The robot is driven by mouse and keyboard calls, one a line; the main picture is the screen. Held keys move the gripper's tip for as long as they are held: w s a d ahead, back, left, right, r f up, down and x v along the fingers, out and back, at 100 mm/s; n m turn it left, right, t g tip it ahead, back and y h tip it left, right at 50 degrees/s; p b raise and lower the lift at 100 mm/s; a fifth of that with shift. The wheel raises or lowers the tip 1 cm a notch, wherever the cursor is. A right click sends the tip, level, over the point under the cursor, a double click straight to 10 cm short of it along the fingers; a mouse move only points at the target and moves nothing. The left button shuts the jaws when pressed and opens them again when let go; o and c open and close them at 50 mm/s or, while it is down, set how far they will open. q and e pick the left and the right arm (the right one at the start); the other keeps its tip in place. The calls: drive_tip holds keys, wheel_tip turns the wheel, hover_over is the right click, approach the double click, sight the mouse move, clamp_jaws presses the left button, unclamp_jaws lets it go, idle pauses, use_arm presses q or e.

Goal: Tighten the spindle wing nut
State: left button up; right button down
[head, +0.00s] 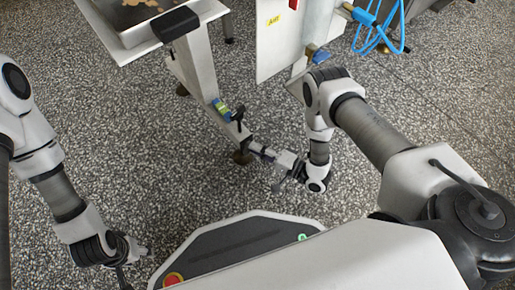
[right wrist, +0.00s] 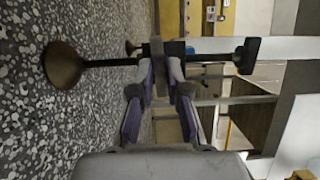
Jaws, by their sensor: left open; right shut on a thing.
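My right gripper (head: 258,150) is beside the lower end of a machine leg, low above the floor. In the right wrist view its fingers (right wrist: 158,68) are closed on a grey upright piece, apparently the wing nut (right wrist: 157,47). A dark horizontal spindle (right wrist: 105,62) runs past it, between a round brown foot (right wrist: 62,64) and a black knob (right wrist: 248,56). In the head view the wing nut is too small to tell apart from the fingertips. My left gripper (head: 122,277) hangs open and empty at the bottom left, partly cut off by the frame edge.
A metal tray (head: 130,38) with brown residue is at the top left, on the machine frame (head: 197,65). A white cabinet panel (head: 277,45) and blue cables (head: 380,40) are at the top.

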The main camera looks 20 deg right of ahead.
drive_tip(key=shift+w+r, duration=0.1)
drive_tip(key=shift+w, duration=0.15)
drive_tip(key=c, duration=1.2)
unclamp_jaws()
drive_tip(key=shift+s, duration=0.1)
drive_tip(key=v, duration=1.2)
